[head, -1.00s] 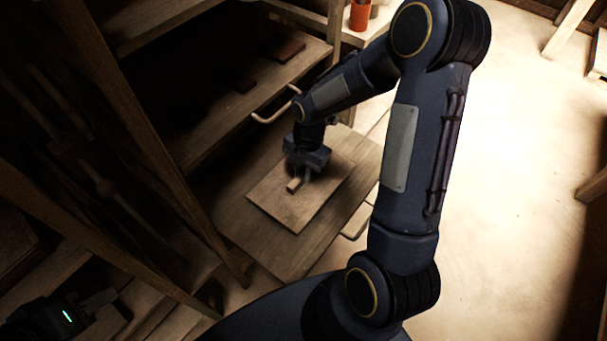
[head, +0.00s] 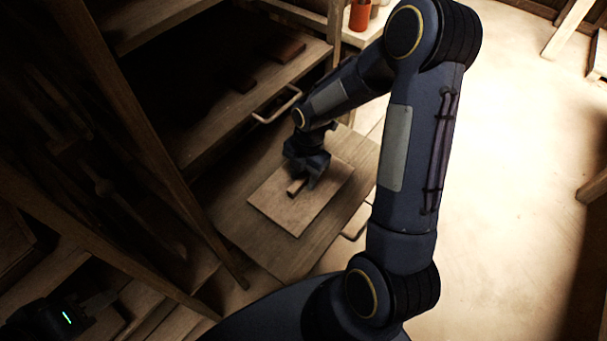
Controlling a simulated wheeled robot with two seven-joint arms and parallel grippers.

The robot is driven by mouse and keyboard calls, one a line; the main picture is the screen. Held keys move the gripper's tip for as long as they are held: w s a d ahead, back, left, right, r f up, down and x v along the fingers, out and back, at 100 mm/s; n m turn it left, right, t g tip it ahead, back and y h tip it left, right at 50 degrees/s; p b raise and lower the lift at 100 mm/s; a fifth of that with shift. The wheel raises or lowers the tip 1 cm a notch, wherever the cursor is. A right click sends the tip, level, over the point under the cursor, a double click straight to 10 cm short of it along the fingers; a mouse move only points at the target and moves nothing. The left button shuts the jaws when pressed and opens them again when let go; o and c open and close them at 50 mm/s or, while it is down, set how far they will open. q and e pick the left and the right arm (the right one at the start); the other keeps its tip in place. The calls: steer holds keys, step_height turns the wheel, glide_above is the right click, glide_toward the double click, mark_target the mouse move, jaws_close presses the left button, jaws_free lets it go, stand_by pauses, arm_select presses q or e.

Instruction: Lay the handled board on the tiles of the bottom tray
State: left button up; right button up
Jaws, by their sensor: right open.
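The handled board (head: 285,215), a pale square board with a short wooden bar handle (head: 295,189), lies flat on the wide wooden surface (head: 240,210) that juts out below the shelves. My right gripper (head: 307,187) is open, right over the board at the handle and partly covering its far end. I cannot tell whether its fingers touch the handle. My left gripper (head: 101,302) is low in the dark left corner, far from the board, and its jaw state is unclear. No tiles show under the board.
A tray handle (head: 278,107) sticks out from the shelf above, close behind my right wrist. Dark reddish tiles (head: 288,51) lie on that shelf. A wooden rack post (head: 160,140) stands left of the board. Open floor (head: 510,170) is at the right.

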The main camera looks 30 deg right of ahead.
step_height(320, 180, up, 12)
steer(key=d+p, duration=0.2)
steer(key=s+a+r+m+t+y, duration=0.1)
steer(key=s+a+r+m+t, duration=0.2)
steer(key=s+r+m, duration=0.2)
steer(key=s+a+r+m+t+y, duration=0.1)
steer(key=s+a+r+m+t, duration=0.2)
steer(key=s+m, duration=0.9)
steer(key=shift+r+m, duration=1.3)
steer(key=shift+m, duration=2.3)
steer(key=shift+a, duration=0.1)
